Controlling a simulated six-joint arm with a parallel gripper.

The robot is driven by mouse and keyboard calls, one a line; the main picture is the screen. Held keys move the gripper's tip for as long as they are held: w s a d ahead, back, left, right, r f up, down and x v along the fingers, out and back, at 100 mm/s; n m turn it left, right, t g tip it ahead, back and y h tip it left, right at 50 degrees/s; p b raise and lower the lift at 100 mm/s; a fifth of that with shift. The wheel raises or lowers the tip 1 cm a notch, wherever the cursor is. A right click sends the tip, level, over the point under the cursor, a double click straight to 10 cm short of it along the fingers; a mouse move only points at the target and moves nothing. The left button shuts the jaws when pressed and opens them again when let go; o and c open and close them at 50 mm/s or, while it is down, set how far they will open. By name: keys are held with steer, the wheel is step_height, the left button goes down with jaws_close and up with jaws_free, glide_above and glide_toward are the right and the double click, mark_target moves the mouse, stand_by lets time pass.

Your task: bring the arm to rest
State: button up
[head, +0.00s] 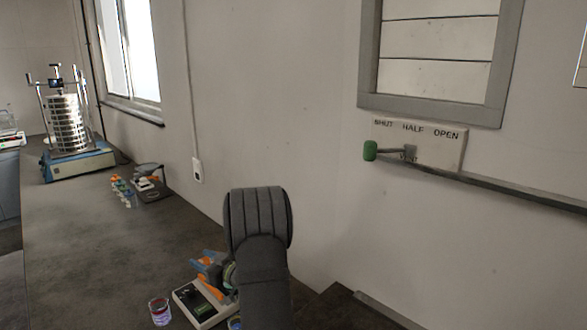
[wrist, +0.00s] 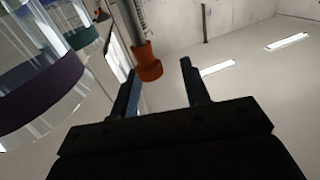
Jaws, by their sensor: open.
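My gripper (wrist: 160,82) shows in the wrist view with its two dark fingers spread apart. An orange piece on a grey shaft (wrist: 148,62) shows between and beyond the fingers; I cannot tell its distance, and no grip on it shows. In the head view my dark arm reaches in from the bottom centre, over the near end of the bench, and hides part of what is there.
A white device (head: 200,303), orange-and-blue parts (head: 208,268) and a small cup (head: 160,311) sit close by my arm. The sieve shaker (head: 67,130) and small capped jars (head: 120,188) stand farther back. A green-handled vent lever (head: 370,150) is on the wall.

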steer(key=shift+f, duration=0.85)
steer(key=shift+w+d+r, duration=0.1)
steer(key=shift+w+d, duration=0.25)
steer(key=shift+s+a+r, duration=0.4)
steer(key=shift+r, duration=0.05)
steer(key=r, duration=0.2)
steer(key=d+r, duration=0.1)
steer(key=r, duration=0.1)
steer(key=shift+d, duration=0.2)
steer(key=s+d+r, duration=0.1)
steer(key=d+r, duration=0.5)
steer(key=d, duration=0.4)
steer(key=shift+s+d, duration=0.15)
steer(key=shift+s, duration=0.15)
